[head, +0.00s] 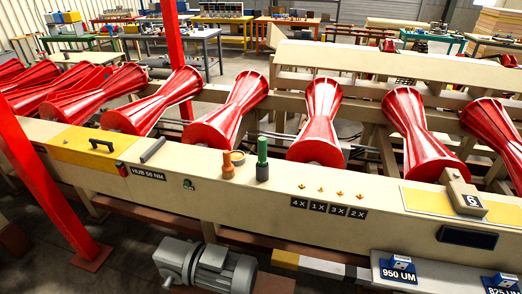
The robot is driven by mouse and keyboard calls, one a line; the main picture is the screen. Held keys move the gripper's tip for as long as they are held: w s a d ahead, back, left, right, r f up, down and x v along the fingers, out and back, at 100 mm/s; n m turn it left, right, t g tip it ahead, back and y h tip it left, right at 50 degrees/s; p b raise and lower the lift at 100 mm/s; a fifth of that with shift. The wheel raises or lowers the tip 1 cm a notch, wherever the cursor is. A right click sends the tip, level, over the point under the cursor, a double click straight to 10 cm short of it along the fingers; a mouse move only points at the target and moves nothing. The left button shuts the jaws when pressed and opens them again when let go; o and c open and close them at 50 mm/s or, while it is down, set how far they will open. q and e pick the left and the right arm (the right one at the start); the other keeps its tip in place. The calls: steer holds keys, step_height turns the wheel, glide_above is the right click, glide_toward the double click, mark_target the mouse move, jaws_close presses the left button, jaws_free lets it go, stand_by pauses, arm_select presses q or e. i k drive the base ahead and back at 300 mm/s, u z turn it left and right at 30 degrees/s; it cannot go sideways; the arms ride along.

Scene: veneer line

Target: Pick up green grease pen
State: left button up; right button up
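A green upright cylinder with a grey lower end (262,158) stands on the cream top of the machine beam, near the middle of the head view. It is the green thing that best fits the grease pen, though it is too small to be sure. A shorter orange object (228,166) stands just left of it, with a small tan ring-like piece behind. Neither of my grippers is in view, and nothing touches the green object.
Several red hourglass rollers (322,120) line the far side of the cream beam (240,205). A black handle (102,145) sits on a yellow panel at left. A red post (45,185) rises at left.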

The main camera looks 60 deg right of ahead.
mark_target(262, 140)
steer(key=z, duration=0.7)
steer(key=i, duration=0.85)
steer(key=z, duration=0.95)
